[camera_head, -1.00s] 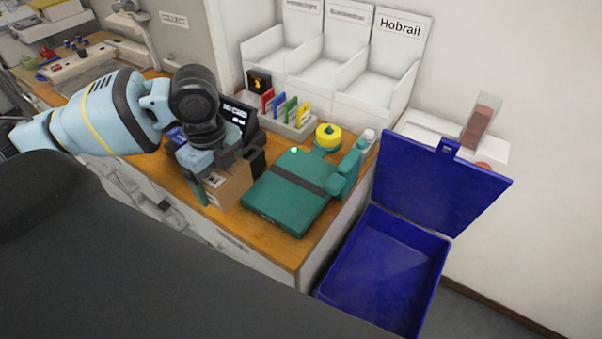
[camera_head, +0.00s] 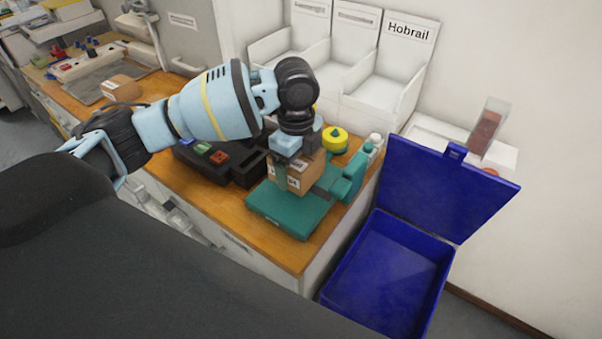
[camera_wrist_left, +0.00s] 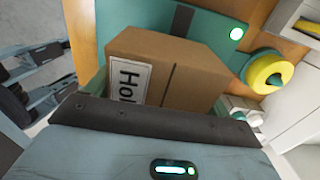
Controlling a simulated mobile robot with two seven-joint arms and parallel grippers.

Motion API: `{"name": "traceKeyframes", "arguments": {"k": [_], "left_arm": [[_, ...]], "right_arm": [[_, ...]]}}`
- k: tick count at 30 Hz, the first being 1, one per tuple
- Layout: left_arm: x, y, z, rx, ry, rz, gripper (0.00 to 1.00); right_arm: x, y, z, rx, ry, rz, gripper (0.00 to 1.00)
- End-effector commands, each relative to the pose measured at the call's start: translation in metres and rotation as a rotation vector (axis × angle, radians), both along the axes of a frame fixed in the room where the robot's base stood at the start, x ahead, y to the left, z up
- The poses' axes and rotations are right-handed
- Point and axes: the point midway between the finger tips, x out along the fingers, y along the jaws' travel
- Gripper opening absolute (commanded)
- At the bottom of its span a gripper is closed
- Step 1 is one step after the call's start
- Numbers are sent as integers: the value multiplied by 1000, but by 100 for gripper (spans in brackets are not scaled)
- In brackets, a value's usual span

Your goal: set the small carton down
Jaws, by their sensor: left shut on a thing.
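A small brown carton (camera_head: 306,178) with a white label is held in my left gripper (camera_head: 294,165), over the green flat-topped device (camera_head: 282,215) on the wooden counter. I cannot tell whether its underside touches the device. In the left wrist view the carton (camera_wrist_left: 185,70) sits between the jaws, its label partly visible and its lower part hidden by the gripper. The green device (camera_wrist_left: 215,30) lies behind it there. My right gripper is not in view.
A yellow round item (camera_head: 335,138) and a white-capped bottle (camera_head: 374,141) stand behind the device. An open blue bin (camera_head: 340,290) is right of the counter. A black device (camera_head: 205,160) lies left. Another brown carton (camera_head: 121,88) stands farther left. White bins (camera_head: 385,95) line the wall.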

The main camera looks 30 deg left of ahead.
Motion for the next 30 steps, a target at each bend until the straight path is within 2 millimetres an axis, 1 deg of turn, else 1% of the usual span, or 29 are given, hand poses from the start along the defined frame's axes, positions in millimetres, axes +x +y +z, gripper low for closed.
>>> {"name": "traceKeyframes", "arguments": {"k": [5,8,12,15,27,28,30], "left_arm": [[2,-2,1,0,-3,0,53],[8,-8,0,-1,-2,-1,53],[6,-6,-22,1,0,1,53],[7,-5,-33,2,-3,1,53],[7,-6,-38,0,-4,1,53],[7,-6,-38,1,-3,0,83],[7,-6,-38,1,-3,0,92]], "right_arm": [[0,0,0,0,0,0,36],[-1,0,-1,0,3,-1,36],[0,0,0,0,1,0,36],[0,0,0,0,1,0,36],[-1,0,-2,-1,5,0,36],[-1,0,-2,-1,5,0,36],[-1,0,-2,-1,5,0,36]]}}
